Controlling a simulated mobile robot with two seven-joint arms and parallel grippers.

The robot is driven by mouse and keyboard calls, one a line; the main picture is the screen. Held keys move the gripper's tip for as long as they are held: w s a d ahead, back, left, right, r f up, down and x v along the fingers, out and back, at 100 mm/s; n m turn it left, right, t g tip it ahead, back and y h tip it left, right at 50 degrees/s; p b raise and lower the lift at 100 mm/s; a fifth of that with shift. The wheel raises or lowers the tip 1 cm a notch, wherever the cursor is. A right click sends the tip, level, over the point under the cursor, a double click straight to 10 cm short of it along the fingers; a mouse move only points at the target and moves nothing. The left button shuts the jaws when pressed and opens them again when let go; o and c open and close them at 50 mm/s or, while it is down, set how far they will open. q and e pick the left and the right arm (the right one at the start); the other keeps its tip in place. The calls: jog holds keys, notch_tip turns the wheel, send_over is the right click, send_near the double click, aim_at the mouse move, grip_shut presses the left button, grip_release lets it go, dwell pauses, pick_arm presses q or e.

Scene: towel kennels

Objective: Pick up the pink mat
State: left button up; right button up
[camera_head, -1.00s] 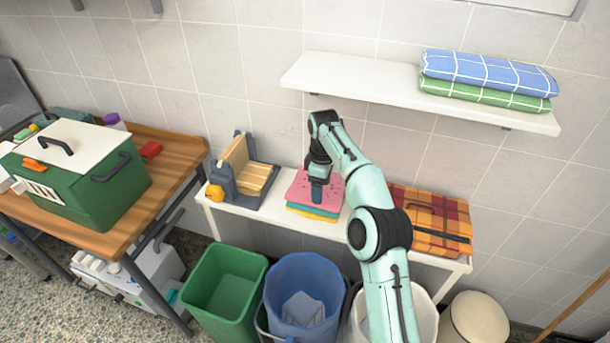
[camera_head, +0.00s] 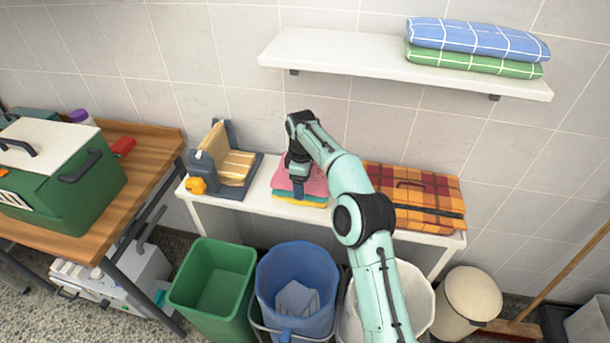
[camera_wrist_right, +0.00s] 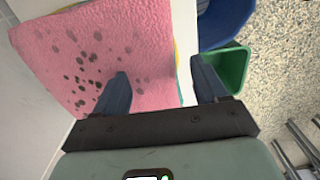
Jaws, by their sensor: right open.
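The pink mat (camera_head: 316,184) lies on top of a small stack of mats on the white bench, with yellow and teal layers under it. In the right wrist view the pink mat (camera_wrist_right: 80,50) has dark spots and fills the left side. My right gripper (camera_head: 297,190) is over the stack, its arm hiding part of the mat. In the wrist view the right gripper (camera_wrist_right: 162,82) is open, one finger over the mat and the other beyond its edge. I cannot tell whether the fingers touch it. My left gripper is not in view.
Left of the stack is a grey holder (camera_head: 250,187) with a tan folded cloth; right is an orange plaid item (camera_head: 415,193). Green (camera_head: 190,290) and blue (camera_head: 268,285) bins stand below. A shelf (camera_head: 330,52) with folded towels hangs above.

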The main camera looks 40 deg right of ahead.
jog(key=shift+w+r, duration=0.1)
jog(key=c, duration=1.3)
jog(key=shift+r, duration=0.1)
